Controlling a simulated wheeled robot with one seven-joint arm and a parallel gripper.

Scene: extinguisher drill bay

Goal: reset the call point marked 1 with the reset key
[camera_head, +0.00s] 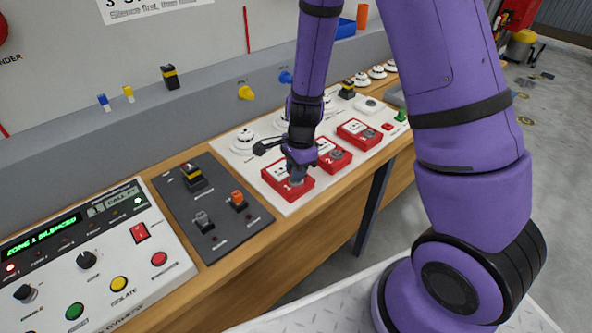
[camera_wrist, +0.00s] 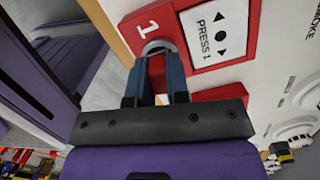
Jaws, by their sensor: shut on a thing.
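The call point marked 1 (camera_head: 279,173) is a red box on the white board, with a white label. In the wrist view call point 1 (camera_wrist: 249,42) shows "1" and a "PRESS 1" label. A grey round lock collar (camera_wrist: 157,46) sits beside the label. My gripper (camera_head: 296,179) points down at this collar. In the wrist view my gripper's blue fingers (camera_wrist: 156,70) are close together, with their tips at the collar. They are shut on the reset key, which is mostly hidden between the fingers. I cannot tell how far it is turned.
Red call points 2 (camera_head: 334,156) and 3 (camera_head: 359,133) stand farther right, near white round detectors (camera_head: 243,143). A dark switch panel (camera_head: 213,208) lies to the left. The alarm panel (camera_head: 90,258) has a green display reading "ZONE 1 SILENCED" and a lit red lamp.

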